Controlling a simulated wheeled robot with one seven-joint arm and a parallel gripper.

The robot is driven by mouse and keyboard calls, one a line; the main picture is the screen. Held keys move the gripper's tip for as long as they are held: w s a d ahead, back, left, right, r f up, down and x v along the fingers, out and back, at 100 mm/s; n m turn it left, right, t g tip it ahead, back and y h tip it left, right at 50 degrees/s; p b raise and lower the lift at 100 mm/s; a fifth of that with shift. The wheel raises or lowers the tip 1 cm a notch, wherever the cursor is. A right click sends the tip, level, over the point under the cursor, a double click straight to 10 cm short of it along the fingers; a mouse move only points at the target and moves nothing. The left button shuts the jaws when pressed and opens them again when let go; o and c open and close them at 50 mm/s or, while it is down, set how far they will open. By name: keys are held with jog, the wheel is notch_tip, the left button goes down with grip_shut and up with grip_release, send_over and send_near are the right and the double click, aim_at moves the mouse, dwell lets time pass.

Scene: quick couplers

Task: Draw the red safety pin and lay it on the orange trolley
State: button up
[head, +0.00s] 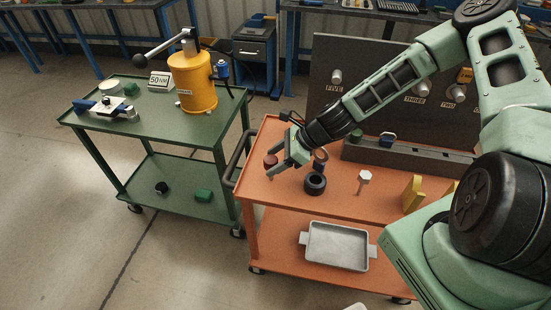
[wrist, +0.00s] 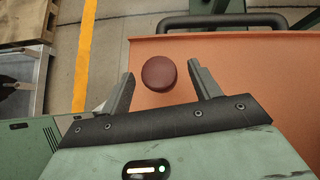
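A dark red round-headed piece (head: 270,160), which looks like the red safety pin, is at the left end of the orange trolley's (head: 340,203) top. Its round head (wrist: 158,73) shows from above in the wrist view. My gripper (head: 273,159) is at this piece, with its fingers spread on either side of the head. In the wrist view a narrow gap shows between the head and each finger, so my gripper is open and not closed on it. The lower part of the piece is mostly hidden; I cannot tell whether it sits in anything.
A black ring (head: 315,184), a pale bolt-like piece (head: 364,178) and a yellow bracket (head: 412,194) stand on the orange trolley. A dark panel (head: 330,55) with labelled fittings rises behind. A green trolley (head: 150,128) with a yellow cylinder (head: 192,85) stands left.

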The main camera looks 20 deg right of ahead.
jog(key=v, duration=1.7)
jog(key=shift+r+b, duration=0.15)
jog(key=shift+b, duration=0.25)
jog(key=shift+d, duration=0.15)
jog(key=s+a+r+n+g+h, duration=0.2)
jog(key=s+a+n+g+h, duration=0.25)
jog(key=s+a+n, duration=0.7)
jog(key=s+a+r+n+h, duration=0.1)
jog(key=s+a+r+n, duration=0.2)
jog(key=n, duration=0.6)
jog(key=s+a+r+n+h, duration=0.2)
jog(key=s+a+r+n, duration=0.2)
jog(key=n, duration=0.6)
jog(key=s+r, duration=0.1)
jog(key=s, duration=0.1)
jog(key=shift+s+r+t, duration=0.15)
jog(key=shift+s+t, duration=0.15)
jog(key=shift+t, duration=0.05)
jog(key=shift+a, duration=0.1)
